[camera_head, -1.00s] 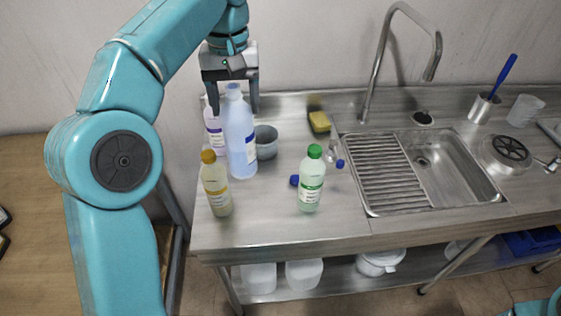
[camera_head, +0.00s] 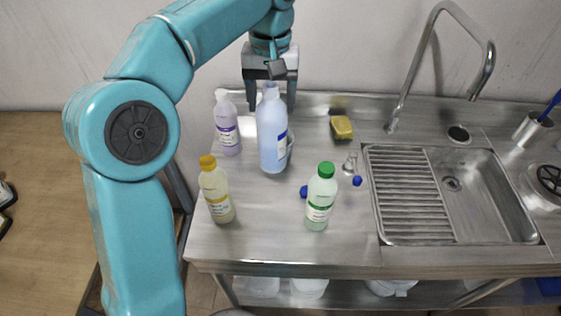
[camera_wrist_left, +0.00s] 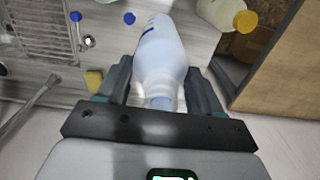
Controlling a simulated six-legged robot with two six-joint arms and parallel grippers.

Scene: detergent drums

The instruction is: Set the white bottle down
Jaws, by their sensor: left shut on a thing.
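The white bottle (camera_head: 271,135), pale bluish with a dark blue label edge, is upright over the left part of the steel counter. My left gripper (camera_head: 270,98) comes down from above, with a finger on each side of its neck, shut on it. In the left wrist view the bottle (camera_wrist_left: 162,55) lies between the two fingers (camera_wrist_left: 160,88). Its base appears at or just above the counter; I cannot tell whether it touches. My right gripper is not in view.
A lavender bottle (camera_head: 227,125) stands left of the white bottle. A yellow-capped bottle (camera_head: 217,192) and a green-capped bottle (camera_head: 319,200) stand nearer the front edge. A yellow sponge (camera_head: 342,127), small blue-capped items (camera_head: 357,181) and the sink (camera_head: 470,195) are to the right.

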